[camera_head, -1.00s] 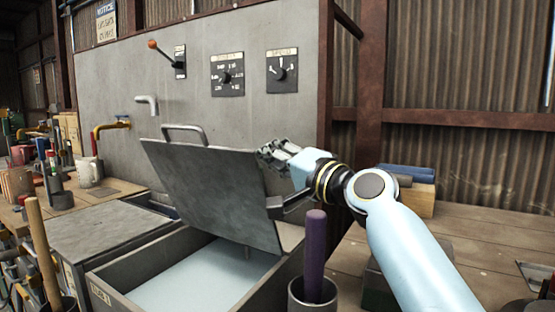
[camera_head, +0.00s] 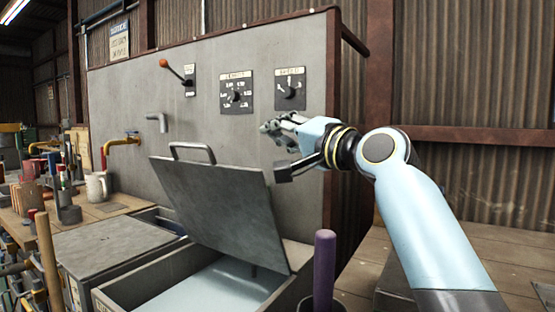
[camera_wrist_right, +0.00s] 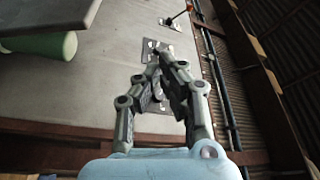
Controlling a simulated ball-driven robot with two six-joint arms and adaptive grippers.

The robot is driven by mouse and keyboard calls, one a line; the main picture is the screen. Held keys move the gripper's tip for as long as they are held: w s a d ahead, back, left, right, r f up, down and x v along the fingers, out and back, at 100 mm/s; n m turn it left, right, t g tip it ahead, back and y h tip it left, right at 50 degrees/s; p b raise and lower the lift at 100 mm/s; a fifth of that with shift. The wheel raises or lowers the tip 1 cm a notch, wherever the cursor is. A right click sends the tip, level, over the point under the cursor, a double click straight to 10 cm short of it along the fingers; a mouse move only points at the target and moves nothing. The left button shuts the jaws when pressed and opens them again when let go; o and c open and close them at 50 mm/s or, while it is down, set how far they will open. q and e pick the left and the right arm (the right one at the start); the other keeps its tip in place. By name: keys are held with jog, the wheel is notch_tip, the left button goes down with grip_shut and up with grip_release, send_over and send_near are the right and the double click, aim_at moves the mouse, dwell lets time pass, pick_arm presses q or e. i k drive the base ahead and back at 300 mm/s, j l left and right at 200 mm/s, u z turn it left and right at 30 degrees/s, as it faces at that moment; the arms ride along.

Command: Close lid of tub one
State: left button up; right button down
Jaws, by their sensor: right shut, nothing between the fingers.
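The grey metal lid (camera_head: 222,208) of the open tub (camera_head: 130,294) stands tilted up in the head view, with a bar handle (camera_head: 193,148) along its raised edge. Pale blue-white contents show inside the tub below it. My right gripper (camera_head: 272,127) is shut and empty, above and to the right of the lid's upper right corner, apart from it and in front of the control panel. In the right wrist view my right gripper (camera_wrist_right: 160,72) has its fingers together with nothing between them. My left gripper is not in view.
The grey panel (camera_head: 130,110) behind carries a red-knobbed lever (camera_head: 176,71), dials (camera_head: 290,89) and a spout (camera_head: 158,121). A closed grey cover (camera_head: 112,244) lies left of the tub. A purple rod (camera_head: 324,268) stands at front right. The wooden bench (camera_head: 465,258) at right has free room.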

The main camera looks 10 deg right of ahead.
aim_at(227, 210)
jog(key=k+j, duration=0.3)
jog(key=j, duration=0.15)
jog(key=k+j, duration=0.3)
jog(key=j, duration=0.15)
